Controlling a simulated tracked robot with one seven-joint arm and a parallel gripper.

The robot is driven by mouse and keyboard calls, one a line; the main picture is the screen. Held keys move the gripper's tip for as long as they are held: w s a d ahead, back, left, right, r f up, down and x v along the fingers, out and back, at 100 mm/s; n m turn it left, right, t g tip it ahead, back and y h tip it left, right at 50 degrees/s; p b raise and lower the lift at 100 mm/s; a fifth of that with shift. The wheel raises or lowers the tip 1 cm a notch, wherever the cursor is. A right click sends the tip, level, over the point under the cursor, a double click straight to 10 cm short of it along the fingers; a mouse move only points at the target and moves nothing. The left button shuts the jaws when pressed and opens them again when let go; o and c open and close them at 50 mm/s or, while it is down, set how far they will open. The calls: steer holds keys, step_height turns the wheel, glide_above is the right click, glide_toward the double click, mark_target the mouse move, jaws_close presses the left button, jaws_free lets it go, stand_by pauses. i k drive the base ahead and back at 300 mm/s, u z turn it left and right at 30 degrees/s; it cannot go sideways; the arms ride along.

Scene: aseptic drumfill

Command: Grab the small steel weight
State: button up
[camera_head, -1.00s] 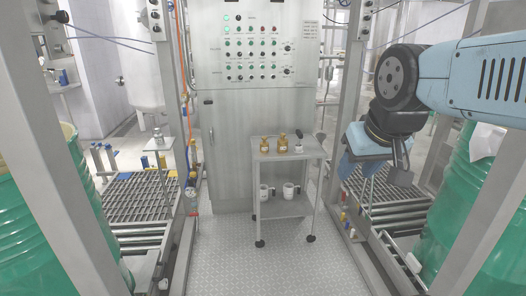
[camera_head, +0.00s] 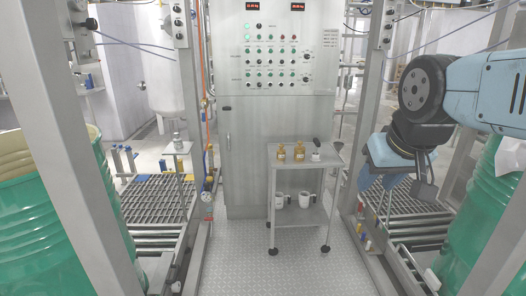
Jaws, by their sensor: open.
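A small silvery piece (camera_head: 177,138), which looks like the steel weight, stands upright on a small square-topped stand (camera_head: 178,149) at the left, beside the roller conveyor. It is small in the view, so its details are not clear. My gripper (camera_head: 396,190) hangs at the right, below the blue arm, with its fingers apart and nothing visible between them. It is far from the silvery piece, on the other side of the cart.
A steel cart (camera_head: 305,218) stands in the middle with amber bottles (camera_head: 290,153), a white piece with a dark top (camera_head: 316,151) and white mugs (camera_head: 304,200). Green drums (camera_head: 45,215) and frame posts flank both sides. The floor before the cart (camera_head: 260,275) is clear.

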mark_target(179, 143)
steer(key=u, duration=0.35)
steer(key=i, duration=2.95)
steer(key=z, duration=0.2)
